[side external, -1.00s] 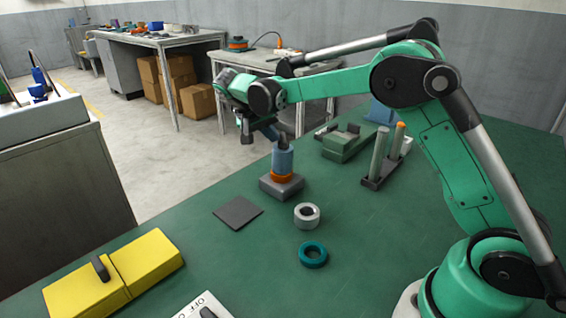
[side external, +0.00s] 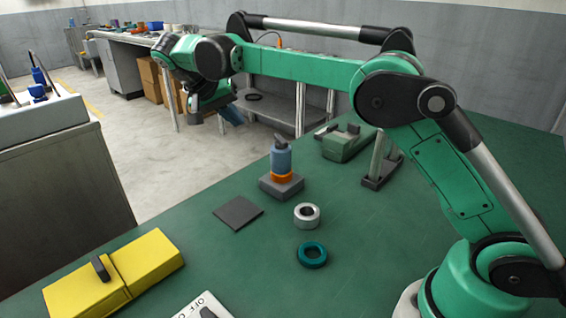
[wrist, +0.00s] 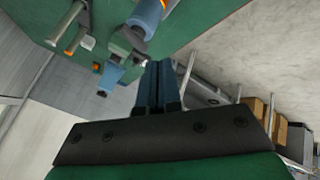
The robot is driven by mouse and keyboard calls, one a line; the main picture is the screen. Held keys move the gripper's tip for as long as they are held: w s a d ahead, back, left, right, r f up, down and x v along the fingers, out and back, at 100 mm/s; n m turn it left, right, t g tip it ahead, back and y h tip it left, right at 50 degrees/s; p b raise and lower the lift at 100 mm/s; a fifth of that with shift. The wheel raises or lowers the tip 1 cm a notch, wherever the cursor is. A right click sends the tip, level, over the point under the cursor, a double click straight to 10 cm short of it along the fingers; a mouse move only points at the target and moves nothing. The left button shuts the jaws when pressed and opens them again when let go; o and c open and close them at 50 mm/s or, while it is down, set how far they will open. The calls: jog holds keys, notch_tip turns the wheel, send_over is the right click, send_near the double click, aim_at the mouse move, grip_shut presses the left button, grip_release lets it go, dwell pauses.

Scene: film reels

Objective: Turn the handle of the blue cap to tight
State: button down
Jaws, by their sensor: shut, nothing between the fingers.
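The blue cap (side external: 281,160) stands upright on an orange ring (side external: 281,177) over a grey block (side external: 282,188) on the green bench. Its dark handle (side external: 281,140) sits on top. In the wrist view the blue cap (wrist: 147,14) shows at the top edge, with part of the orange ring. There I cannot clearly separate the handle from the grey shapes below it. My gripper (side external: 231,114) is up and to the left of the cap, apart from it. In the wrist view its fingers (wrist: 157,68) are together and empty.
A silver ring (side external: 307,215), a teal ring (side external: 312,255) and a dark square pad (side external: 238,212) lie near the block. A yellow case (side external: 115,275) is at front left. A green vise (side external: 347,142) and a post rack (side external: 380,170) stand to the right, partly behind my arm.

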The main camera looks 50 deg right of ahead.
jog(key=r, duration=0.1)
jog(key=m+g+y, duration=0.2)
jog(key=m+y, duration=0.6)
jog(key=y, duration=0.1)
send_near(281, 142)
notch_tip(281, 142, down, 5)
jog(key=s+d, duration=0.2)
jog(key=s+d+r+m+t+y, duration=0.3)
jog(key=s+d+m+t+y, duration=0.3)
jog(key=d, duration=0.4)
jog(key=shift+y, duration=0.3)
jog(key=x, duration=0.4)
jog(key=r+x, duration=0.1)
jog(key=x, duration=0.3)
jog(key=a+x, duration=0.1)
jog(key=x, duration=0.3)
jog(key=shift+w+r, duration=0.2)
jog(key=shift+w, duration=0.2)
jog(key=shift+w+a, duration=0.2)
jog(key=shift+a, duration=0.25)
